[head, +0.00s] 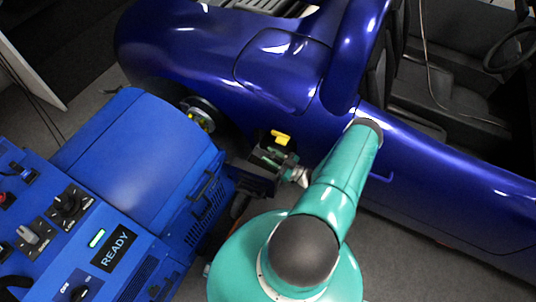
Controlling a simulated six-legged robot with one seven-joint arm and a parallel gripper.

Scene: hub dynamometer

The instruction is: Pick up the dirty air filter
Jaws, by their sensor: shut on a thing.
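My gripper (276,154) is in the gap between the blue machine and the dark blue car. It is small and partly hidden in the head view, with my green arm reaching in from the lower right. It is shut on a dark, boxy piece with a yellow tab (281,138), which appears to be the dirty air filter. The yellow tab shows just above the jaws. The exact grip and the filter's lower part are hard to make out against the dark parts around them.
The blue machine (137,150) with a READY display (115,248), knobs and a side vent stands at the left. The car (440,175) lies close behind and to the right. A wheel hub (201,117) shows between them.

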